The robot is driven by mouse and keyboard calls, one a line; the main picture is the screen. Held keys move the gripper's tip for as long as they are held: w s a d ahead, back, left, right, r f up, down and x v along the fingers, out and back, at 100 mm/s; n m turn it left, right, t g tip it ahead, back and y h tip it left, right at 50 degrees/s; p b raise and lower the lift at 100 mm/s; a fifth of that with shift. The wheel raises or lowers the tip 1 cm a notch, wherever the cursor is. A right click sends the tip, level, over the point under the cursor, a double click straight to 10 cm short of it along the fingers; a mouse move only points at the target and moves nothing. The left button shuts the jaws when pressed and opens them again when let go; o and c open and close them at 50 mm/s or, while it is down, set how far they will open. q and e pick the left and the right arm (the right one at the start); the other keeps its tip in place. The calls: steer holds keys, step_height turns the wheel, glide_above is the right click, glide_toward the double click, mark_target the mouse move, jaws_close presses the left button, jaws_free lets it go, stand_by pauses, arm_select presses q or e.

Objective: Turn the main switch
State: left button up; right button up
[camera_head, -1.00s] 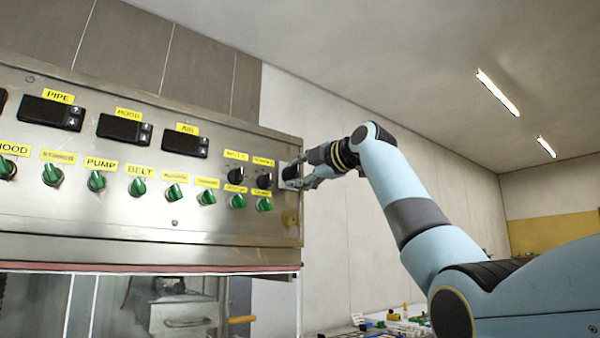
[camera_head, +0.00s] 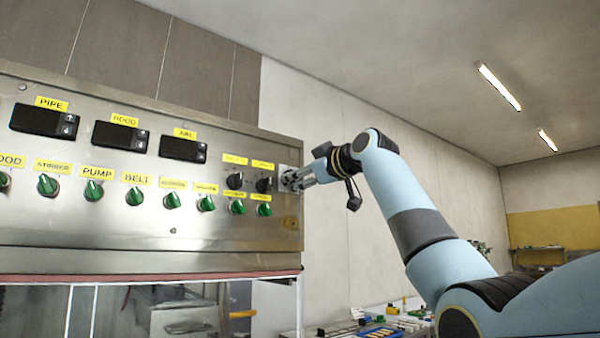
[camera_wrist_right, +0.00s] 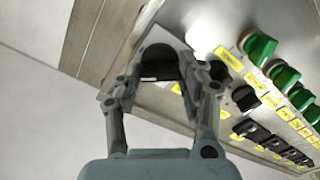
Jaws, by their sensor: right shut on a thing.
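The main switch (camera_wrist_right: 160,58) is a dark knob on a pale plate at the right end of the steel control panel (camera_head: 150,235). It shows between the fingers in the right wrist view, and in the head view the fingers mostly cover it. My right gripper (camera_head: 291,180) reaches the panel's right end from the right and is shut on the switch. The right wrist view shows one finger (camera_wrist_right: 160,82) on each side of the knob. I cannot read the switch's exact position. My left gripper is not in view.
Two black knobs (camera_head: 235,181) sit just left of my right gripper, above a row of green knobs (camera_head: 172,201) with yellow labels. Dark displays (camera_head: 120,135) line the panel's top. A cluttered table (camera_head: 345,328) stands below.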

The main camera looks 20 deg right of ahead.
steer(key=shift+f+m+p, duration=0.1)
steer(key=shift+m+p, duration=1.15)
steer(key=shift+m, duration=2.35)
steer(key=o, duration=1.2)
steer(key=shift+c, duration=0.2)
